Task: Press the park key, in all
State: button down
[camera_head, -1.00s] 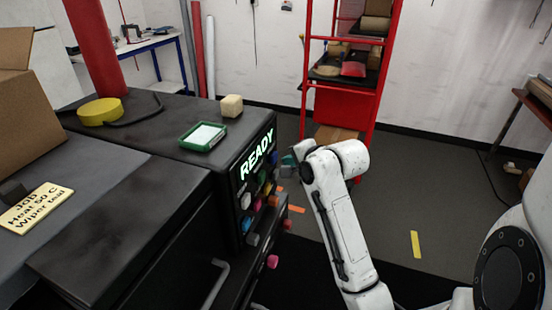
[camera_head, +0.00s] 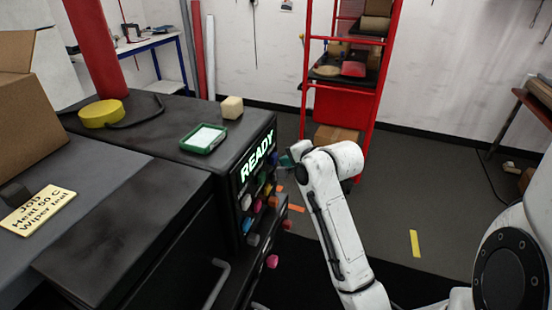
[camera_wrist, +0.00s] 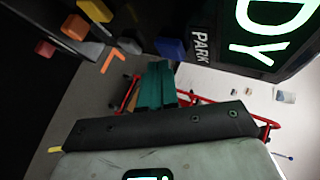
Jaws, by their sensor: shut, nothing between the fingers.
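The machine's front panel carries a lit READY display (camera_head: 257,155) with several coloured keys below it. In the wrist view a PARK label (camera_wrist: 201,47) sits beside the display, and a blue key (camera_wrist: 170,47) stands out next to that label. My gripper (camera_wrist: 156,68) has teal fingers, shut and empty, with their tips close below the blue key. I cannot tell whether they touch it. In the head view my gripper (camera_head: 288,160) is at the right side of the panel, partly hidden by my arm.
Other keys, one orange (camera_wrist: 75,27), stand out farther along the panel. A green tray (camera_head: 203,138) and a cream block (camera_head: 232,107) lie on the machine top. A job card (camera_head: 38,208) lies at left. A red shelf rack (camera_head: 345,95) stands behind; floor to the right is open.

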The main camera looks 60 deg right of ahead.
jog(key=shift+w+p, duration=0.35)
jog(key=shift+w, duration=0.15)
dwell(0.8)
jog(key=shift+s, duration=0.1)
jog(key=shift+s+p, duration=0.4)
jog(key=shift+s, duration=0.4)
jog(key=s, duration=0.1)
jog(key=s+p, duration=0.1)
jog(key=s, duration=0.3)
jog(key=shift+d+p, duration=0.25)
jog(key=shift+p, duration=0.1)
dwell(0.7)
